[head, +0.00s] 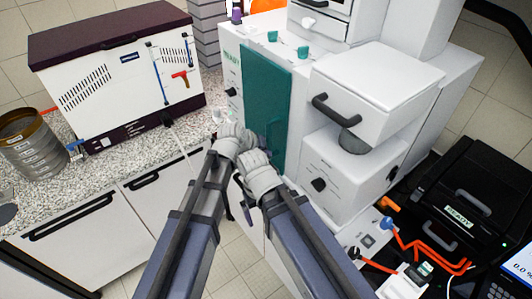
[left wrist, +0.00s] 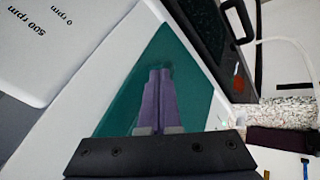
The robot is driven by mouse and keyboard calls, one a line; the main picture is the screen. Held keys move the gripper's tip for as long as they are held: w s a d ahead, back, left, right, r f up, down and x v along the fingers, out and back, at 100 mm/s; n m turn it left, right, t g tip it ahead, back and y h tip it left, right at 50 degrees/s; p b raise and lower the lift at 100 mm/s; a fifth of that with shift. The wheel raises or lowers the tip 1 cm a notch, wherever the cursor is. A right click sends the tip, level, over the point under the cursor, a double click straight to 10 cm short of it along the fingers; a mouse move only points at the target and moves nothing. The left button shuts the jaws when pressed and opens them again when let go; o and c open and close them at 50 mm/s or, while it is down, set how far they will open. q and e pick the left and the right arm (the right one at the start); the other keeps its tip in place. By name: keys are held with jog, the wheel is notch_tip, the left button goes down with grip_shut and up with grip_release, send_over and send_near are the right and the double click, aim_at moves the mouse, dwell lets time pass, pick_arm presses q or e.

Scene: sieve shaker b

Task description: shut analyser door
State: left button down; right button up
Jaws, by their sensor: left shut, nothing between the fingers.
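The door lies close to the cabinet front; I cannot tell whether a small gap is left. The teal door (left wrist: 190,75) also fills the middle of the left wrist view. My left gripper (left wrist: 157,72) is shut and empty, its purple fingers pointing at the teal surface; contact cannot be told. In the head view, my two wrists meet low in front of the door and hide its lower left part. The right gripper's fingers are not clear there.
A white unit with a black-handled drawer (head: 365,100) stands right of the door. A maroon-topped box (head: 110,75) and a sieve stack (head: 30,145) stand on the speckled counter at left. A black case (head: 465,195) and orange tubes (head: 425,245) lie at right.

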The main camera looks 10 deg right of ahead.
dwell(0.5)
pick_arm(q)
jog(key=p+v, duration=0.6)
jog(key=v, duration=0.1)
jog(key=shift+s+r, duration=0.2)
jog(key=shift+r, duration=0.1)
jog(key=shift+a, duration=0.1)
